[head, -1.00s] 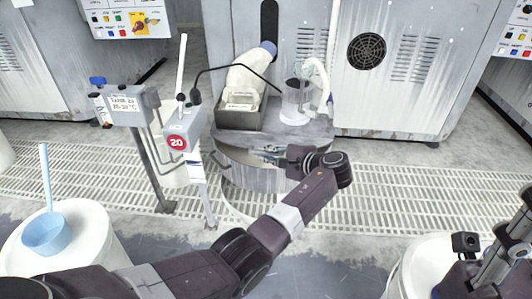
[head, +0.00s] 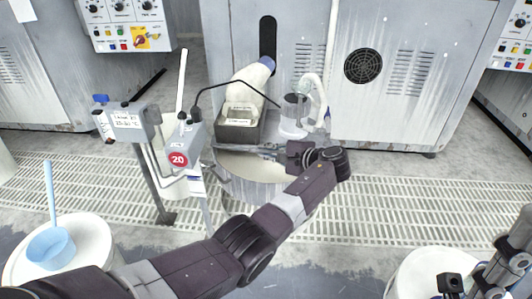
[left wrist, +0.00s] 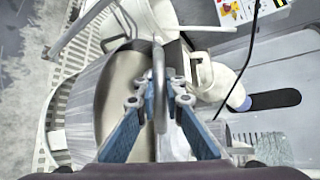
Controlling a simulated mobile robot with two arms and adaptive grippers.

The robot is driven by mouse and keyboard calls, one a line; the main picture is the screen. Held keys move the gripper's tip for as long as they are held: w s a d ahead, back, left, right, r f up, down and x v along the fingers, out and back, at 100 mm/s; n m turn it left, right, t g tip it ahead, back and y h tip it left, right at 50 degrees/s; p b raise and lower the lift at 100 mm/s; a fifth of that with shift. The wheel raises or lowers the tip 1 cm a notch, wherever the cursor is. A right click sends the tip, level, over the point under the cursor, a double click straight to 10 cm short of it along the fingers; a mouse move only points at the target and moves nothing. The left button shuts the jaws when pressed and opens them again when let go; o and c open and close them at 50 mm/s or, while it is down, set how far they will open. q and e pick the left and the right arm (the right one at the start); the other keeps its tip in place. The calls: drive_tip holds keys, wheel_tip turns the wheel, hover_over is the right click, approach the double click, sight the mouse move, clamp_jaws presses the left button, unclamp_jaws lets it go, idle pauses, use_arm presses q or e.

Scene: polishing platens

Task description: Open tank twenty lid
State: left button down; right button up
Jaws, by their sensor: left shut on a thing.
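Tank twenty (head: 262,190) is a round grey tank on the floor grating, beside a post box with a red 20 sign (head: 178,160). Its front part stands open and its pale beige inside (head: 250,166) shows. The lid (head: 250,148) is raised and seen nearly edge-on. My left gripper (head: 288,152) is at the lid, at the tank's right. In the left wrist view its blue fingers (left wrist: 160,95) are shut on the upright metal lid handle (left wrist: 159,65). My right arm (head: 490,270) shows at the lower right; its fingertips cannot be made out.
A white bottle in a grey holder (head: 240,130) and a clear jar (head: 294,115) stand behind the opening. A labelled box on a post (head: 130,122) is at left.

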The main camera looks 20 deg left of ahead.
use_arm(q)
drive_tip(key=shift+r, duration=0.1)
drive_tip(key=c, duration=2)
unclamp_jaws()
drive_tip(key=v, duration=0.7)
drive_tip(key=shift+s+d, duration=0.1)
drive_tip(key=shift+d, duration=0.05)
